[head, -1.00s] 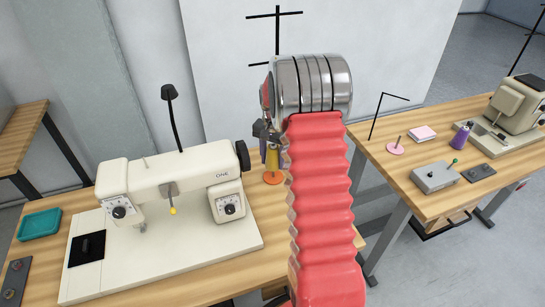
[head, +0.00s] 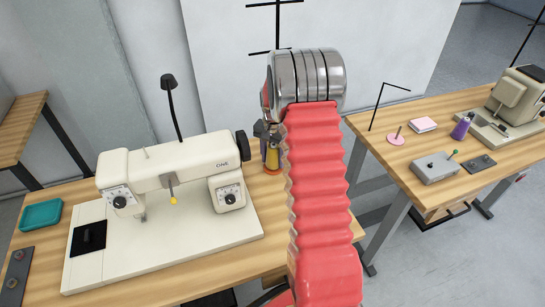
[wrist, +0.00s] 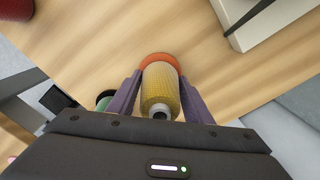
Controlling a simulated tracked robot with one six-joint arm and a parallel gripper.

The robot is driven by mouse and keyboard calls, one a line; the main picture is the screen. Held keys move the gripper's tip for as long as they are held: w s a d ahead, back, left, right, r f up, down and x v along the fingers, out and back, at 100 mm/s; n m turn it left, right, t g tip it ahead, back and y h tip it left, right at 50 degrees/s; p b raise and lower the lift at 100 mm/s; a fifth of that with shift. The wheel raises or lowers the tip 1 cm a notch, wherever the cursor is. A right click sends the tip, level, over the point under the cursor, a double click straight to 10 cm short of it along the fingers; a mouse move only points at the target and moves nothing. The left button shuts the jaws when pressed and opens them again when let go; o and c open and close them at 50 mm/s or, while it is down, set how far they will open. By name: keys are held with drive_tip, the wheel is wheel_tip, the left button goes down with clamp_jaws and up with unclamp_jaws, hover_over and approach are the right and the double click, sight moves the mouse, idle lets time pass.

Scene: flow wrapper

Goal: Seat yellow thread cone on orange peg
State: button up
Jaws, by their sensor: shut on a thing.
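The yellow thread cone (wrist: 160,92) is between the two purple fingers of my gripper (wrist: 160,97) in the wrist view, and the gripper is shut on it. The orange base (wrist: 158,58) shows as a disc at the cone's far end. In the head view the yellow cone (head: 272,156) shows beside my arm, with a sliver of the orange base (head: 271,171) below it. The peg itself is hidden by the cone. I cannot tell whether the cone rests on the base or is just above it. In the head view my arm covers part of the gripper (head: 264,140).
A cream sewing machine (head: 170,180) stands on the wooden table just left of the cone. A teal tray (head: 40,214) is at the far left. A second table at right holds a pink peg base (head: 396,140), a purple cone (head: 461,129) and a grey box (head: 434,167).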

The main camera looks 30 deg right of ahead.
drive_tip(key=o, duration=1.2)
drive_tip(key=shift+r, duration=0.1)
wheel_tip(320, 180, up, 14)
drive_tip(key=shift+f, duration=0.25)
drive_tip(key=shift+s, duration=0.1)
idle(0.7)
